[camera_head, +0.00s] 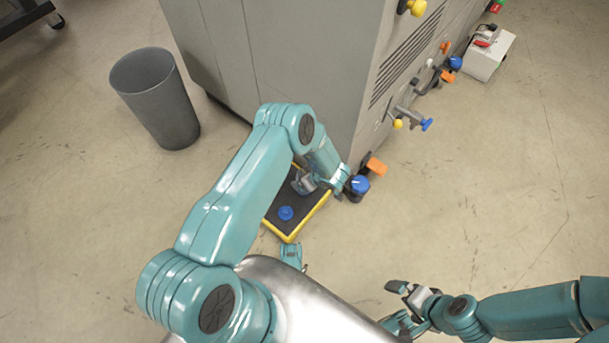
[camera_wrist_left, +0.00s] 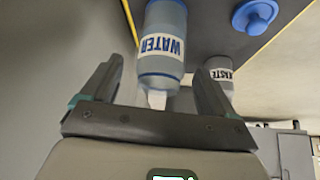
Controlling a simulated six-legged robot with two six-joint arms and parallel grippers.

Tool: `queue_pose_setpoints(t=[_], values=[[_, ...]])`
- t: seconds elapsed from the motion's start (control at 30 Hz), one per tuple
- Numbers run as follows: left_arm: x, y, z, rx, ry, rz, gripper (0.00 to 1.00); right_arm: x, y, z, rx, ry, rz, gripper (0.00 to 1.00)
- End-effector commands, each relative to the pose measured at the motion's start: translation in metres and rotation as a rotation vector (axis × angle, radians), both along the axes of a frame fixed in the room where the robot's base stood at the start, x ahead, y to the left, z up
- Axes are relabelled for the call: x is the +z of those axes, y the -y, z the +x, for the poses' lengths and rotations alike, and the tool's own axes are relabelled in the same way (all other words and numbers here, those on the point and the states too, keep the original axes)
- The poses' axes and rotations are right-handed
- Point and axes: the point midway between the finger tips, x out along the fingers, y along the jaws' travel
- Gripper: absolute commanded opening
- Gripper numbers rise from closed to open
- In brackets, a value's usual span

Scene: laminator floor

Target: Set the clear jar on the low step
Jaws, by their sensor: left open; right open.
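The low step (camera_head: 270,226) is a dark platform with a yellow edge, beside the grey machine. My left gripper (camera_head: 310,184) is over its far part, largely hidden by my arm. In the left wrist view, the open left gripper (camera_wrist_left: 150,98) has a clear jar labelled WATER (camera_wrist_left: 162,62) just ahead, between its fingers in the picture; contact cannot be told. A second jar, labelled WASTE (camera_wrist_left: 220,76), shows beyond the right finger. Which of them is the clear jar, and what each rests on, is unclear. My right gripper (camera_head: 405,290) is open and empty above the floor.
A blue round knob-like piece (camera_head: 286,213) lies on the step; it also shows in the left wrist view (camera_wrist_left: 255,15). A grey bin (camera_head: 158,98) stands left of the machine (camera_head: 290,55). A blue-topped fixture (camera_head: 357,185) is close right of the step.

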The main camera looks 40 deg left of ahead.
Motion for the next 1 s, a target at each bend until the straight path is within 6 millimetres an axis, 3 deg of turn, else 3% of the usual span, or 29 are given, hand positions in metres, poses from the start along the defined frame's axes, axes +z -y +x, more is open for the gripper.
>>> queue_pose_setpoints(t=[0.03,0.1,0.3,0.53,0.67,0.77,0.87,1.0], values=[[0.018,0.007,-0.001,-0.004,0.000,0.000,0.88,0.011,-0.001,-0.001,0.005,-0.002,0.001,1.00],[0.032,0.016,-0.004,-0.004,0.001,0.000,0.88,0.017,-0.003,-0.003,0.010,-0.005,0.002,1.00],[0.065,0.038,-0.010,-0.002,0.001,0.001,0.88,0.030,-0.006,-0.006,0.024,-0.011,0.004,1.00],[0.080,0.049,-0.014,-0.027,0.002,-0.008,0.88,0.034,-0.007,-0.008,0.030,-0.013,0.006,1.00],[0.087,0.058,-0.019,-0.210,0.012,-0.078,0.88,0.034,-0.007,-0.008,0.031,-0.014,0.006,1.00],[0.096,0.082,-0.040,-0.451,-0.001,-0.200,0.88,0.034,-0.007,-0.008,0.030,-0.013,0.006,1.00],[0.109,0.113,-0.079,-0.695,-0.046,-0.350,0.88,0.034,-0.007,-0.008,0.030,-0.013,0.006,1.00],[0.134,0.148,-0.147,-0.965,-0.131,-0.541,0.88,0.034,-0.007,-0.008,0.029,-0.013,0.006,1.00]])
